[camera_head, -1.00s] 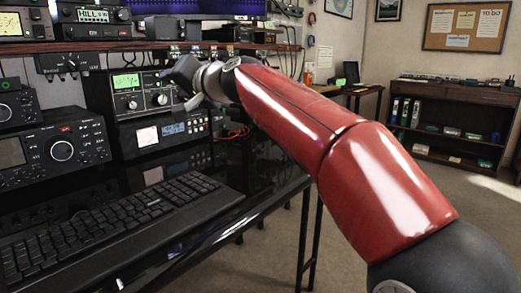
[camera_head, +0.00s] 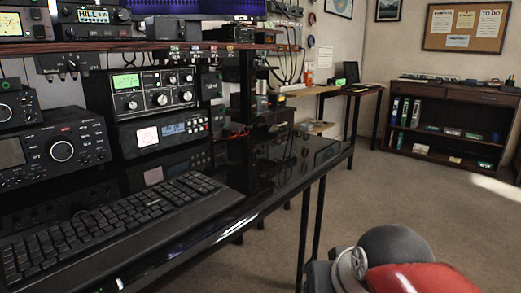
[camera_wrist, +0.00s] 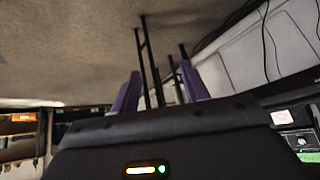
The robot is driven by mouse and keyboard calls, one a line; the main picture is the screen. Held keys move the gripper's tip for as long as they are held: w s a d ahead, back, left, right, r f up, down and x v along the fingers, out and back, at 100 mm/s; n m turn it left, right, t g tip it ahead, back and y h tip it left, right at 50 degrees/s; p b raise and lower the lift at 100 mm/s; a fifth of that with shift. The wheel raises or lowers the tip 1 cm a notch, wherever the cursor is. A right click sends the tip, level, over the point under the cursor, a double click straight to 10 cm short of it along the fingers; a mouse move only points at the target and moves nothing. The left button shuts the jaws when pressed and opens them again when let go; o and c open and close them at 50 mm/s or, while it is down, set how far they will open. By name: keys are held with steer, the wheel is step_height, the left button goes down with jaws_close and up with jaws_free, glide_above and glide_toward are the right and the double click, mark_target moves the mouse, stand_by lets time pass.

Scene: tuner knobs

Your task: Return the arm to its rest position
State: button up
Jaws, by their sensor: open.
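My arm (camera_head: 415,276) shows in the head view only as a red link and a dark joint at the bottom right edge, away from the desk. My gripper (camera_wrist: 160,86) is outside the head view but shows in the wrist view. Its two purple-grey fingers stand apart with nothing held between them. Behind the fingers the wrist view shows carpet and thin dark table legs.
The glossy black desk (camera_head: 290,165) bears a keyboard (camera_head: 110,230) and several radios. A shelf (camera_head: 180,45) runs above it. A dark bookcase (camera_head: 450,125) stands against the far wall. The carpet (camera_head: 400,190) between desk and bookcase is clear.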

steer(key=s+d+f+g+h+b, duration=0.1)
steer(key=s+d+f, duration=0.3)
steer(key=s+f, duration=0.3)
step_height(320, 180, down, 9)
steer(key=b, duration=0.9)
step_height(320, 180, up, 14)
steer(key=p, duration=1.3)
steer(key=shift+w+f+p, duration=0.2)
steer(key=shift+w+p, duration=0.1)
steer(key=shift+w, duration=0.1)
